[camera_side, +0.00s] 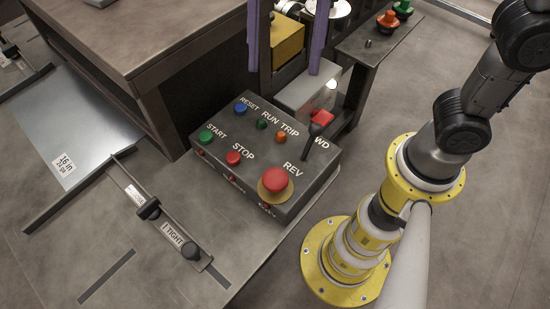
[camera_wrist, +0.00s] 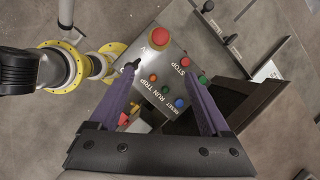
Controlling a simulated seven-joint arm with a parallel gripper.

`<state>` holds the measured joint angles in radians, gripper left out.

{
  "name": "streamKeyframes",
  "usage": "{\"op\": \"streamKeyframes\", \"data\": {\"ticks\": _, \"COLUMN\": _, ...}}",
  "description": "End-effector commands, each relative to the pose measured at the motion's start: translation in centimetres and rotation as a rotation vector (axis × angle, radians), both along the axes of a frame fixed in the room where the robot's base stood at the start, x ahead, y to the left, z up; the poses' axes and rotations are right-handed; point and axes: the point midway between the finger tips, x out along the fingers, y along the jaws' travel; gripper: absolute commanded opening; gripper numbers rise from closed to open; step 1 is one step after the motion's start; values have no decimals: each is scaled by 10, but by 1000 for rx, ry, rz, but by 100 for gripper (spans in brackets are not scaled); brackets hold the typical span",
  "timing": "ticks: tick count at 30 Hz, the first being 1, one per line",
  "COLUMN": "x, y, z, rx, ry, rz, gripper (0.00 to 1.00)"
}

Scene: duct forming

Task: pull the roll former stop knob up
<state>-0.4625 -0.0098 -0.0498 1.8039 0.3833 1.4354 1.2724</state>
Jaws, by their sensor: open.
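The stop knob (camera_side: 275,180) is a large red mushroom head on a yellow round base. It sits at the front right corner of the dark control box (camera_side: 235,185), beside the word REV. It also shows near the top of the wrist view (camera_wrist: 160,37). My gripper (camera_side: 284,72) has two purple fingers, spread wide and empty. It hangs behind and above the box in the side view, apart from the knob. In the wrist view the fingers (camera_wrist: 160,72) point toward the knob, which lies beyond their tips. Nothing hides the knob's head.
A black lever (camera_side: 315,133) stands up beside the knob. A smaller red STOP button (camera_side: 233,158) and several coloured buttons and lamps share the box top. A dark cabinet (camera_side: 150,50) stands to the left. Bare floor (camera_side: 490,220) lies to the right.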

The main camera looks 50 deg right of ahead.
Motion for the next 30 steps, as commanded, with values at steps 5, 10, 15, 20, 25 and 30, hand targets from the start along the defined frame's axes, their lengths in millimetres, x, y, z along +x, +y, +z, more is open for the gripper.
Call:
{"op": "streamKeyframes", "data": {"ticks": 5, "x": -2, "y": 29, "z": -21, "rx": -26, "ry": 57, "rz": 82, "gripper": 81}}
{"op": "streamKeyframes", "data": {"ticks": 10, "x": -7, "y": 35, "z": -30, "rx": -30, "ry": 62, "rz": 99, "gripper": 81}}
{"op": "streamKeyframes", "data": {"ticks": 15, "x": -15, "y": 40, "z": -54, "rx": -32, "ry": 64, "rz": 99, "gripper": 81}}
{"op": "streamKeyframes", "data": {"ticks": 20, "x": -24, "y": 49, "z": -84, "rx": -33, "ry": 63, "rz": 100, "gripper": 81}}
{"op": "streamKeyframes", "data": {"ticks": 25, "x": -32, "y": 58, "z": -114, "rx": -32, "ry": 63, "rz": 99, "gripper": 81}}
{"op": "streamKeyframes", "data": {"ticks": 30, "x": -38, "y": 65, "z": -136, "rx": -31, "ry": 60, "rz": 98, "gripper": 81}}
